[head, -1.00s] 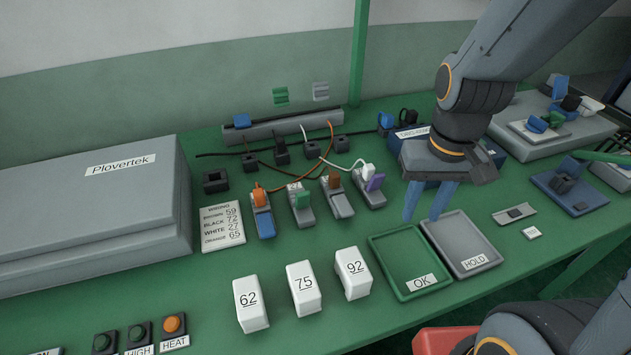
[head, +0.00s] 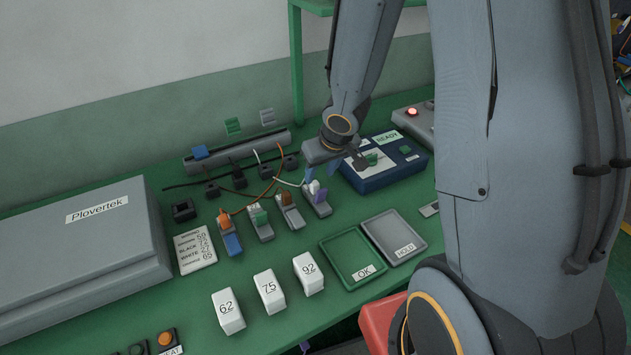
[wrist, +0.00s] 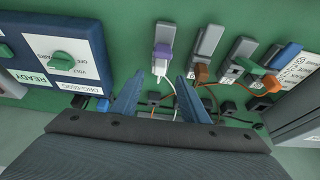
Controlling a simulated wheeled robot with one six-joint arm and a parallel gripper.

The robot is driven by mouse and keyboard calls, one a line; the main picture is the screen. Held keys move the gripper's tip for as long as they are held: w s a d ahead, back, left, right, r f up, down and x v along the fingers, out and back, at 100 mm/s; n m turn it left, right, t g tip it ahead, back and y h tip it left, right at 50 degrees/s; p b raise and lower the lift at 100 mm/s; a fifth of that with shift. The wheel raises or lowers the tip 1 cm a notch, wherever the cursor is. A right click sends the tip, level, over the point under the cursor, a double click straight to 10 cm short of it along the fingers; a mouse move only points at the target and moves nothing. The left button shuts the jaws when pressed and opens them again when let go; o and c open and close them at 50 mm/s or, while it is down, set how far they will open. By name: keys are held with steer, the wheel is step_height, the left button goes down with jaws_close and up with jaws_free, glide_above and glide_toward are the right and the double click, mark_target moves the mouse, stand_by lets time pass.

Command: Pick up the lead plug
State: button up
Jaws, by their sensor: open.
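A white lead plug (head: 314,187) sits at the grey terminal with the purple lever (head: 322,196), with a white wire running back from it. An orange plug (head: 223,217) stands on the blue terminal (head: 231,243) at the row's left end. My gripper (head: 321,170) is open and empty, just above and behind the white plug. In the wrist view my two fingers (wrist: 160,83) are spread either side of the white plug and wire. I cannot tell their height above it.
A blue tester (head: 385,178) marked READY is at right. Green OK (head: 338,242) and grey HOLD (head: 376,228) trays and white numbered blocks (head: 268,291) lie in front.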

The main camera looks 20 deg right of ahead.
mark_target(315, 182)
steer(key=shift+b+x, duration=2.45)
steer(key=shift+x, duration=1.45)
steer(key=shift+w, duration=0.2)
steer(key=shift+r, duration=0.1)
jaws_close()
